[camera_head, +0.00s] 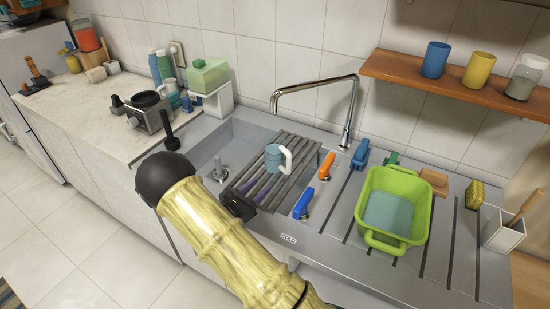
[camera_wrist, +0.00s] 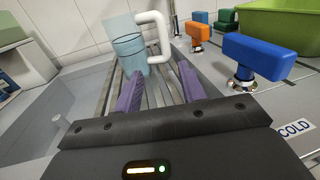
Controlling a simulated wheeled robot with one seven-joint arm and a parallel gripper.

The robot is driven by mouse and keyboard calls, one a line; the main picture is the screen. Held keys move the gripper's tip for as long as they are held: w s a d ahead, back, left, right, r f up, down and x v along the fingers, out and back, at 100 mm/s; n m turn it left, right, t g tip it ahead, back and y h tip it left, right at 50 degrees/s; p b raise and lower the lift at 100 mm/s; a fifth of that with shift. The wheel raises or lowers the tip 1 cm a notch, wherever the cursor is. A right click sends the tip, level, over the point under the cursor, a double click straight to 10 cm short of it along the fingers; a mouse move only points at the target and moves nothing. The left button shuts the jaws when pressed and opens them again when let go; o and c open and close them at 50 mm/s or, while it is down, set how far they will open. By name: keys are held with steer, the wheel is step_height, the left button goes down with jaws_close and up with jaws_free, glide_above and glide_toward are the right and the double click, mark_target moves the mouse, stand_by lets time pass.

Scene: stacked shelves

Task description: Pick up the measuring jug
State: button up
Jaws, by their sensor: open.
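The measuring jug (camera_head: 274,158) is a small translucent blue cup with a white handle. It stands upright on a slatted grey rack (camera_head: 258,190) over the sink. In the wrist view the jug (camera_wrist: 127,45) is ahead of my gripper (camera_wrist: 158,85), slightly left of centre, with its white handle on the right side. My gripper has purple fingers spread apart with nothing between them. The fingers point toward the jug low over the slats, and the jug is beyond their tips. In the head view my gripper (camera_head: 245,201) is mostly hidden behind my arm at the rack's near edge.
A blue tap handle (camera_head: 304,203) and an orange tap handle (camera_head: 326,166) stand right of the rack. A curved metal faucet (camera_head: 350,110) rises behind. A green basin (camera_head: 425,195) sits further right on the drainboard. The open sink (camera_head: 213,150) lies left of the rack.

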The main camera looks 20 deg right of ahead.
steer(key=p, duration=0.3)
glide_toward(287, 167)
steer(key=x, duration=0.5)
steer(key=shift+w+a, duration=0.2)
steer(key=shift+w, duration=0.25)
steer(key=shift+w+d+f, duration=0.1)
steer(key=shift+w+d, duration=0.05)
steer(key=shift+d, duration=0.15)
steer(key=p+x, duration=0.1)
steer(key=x, duration=0.1)
steer(key=p+x, duration=0.1)
steer(key=x, duration=0.2)
steer(key=shift+s+d+r, duration=0.15)
steer(key=shift+s+r, duration=0.05)
steer(key=shift+s, duration=0.25)
steer(key=shift+w+d+f, duration=0.1)
steer(key=shift+w+d, duration=0.05)
jaws_close()
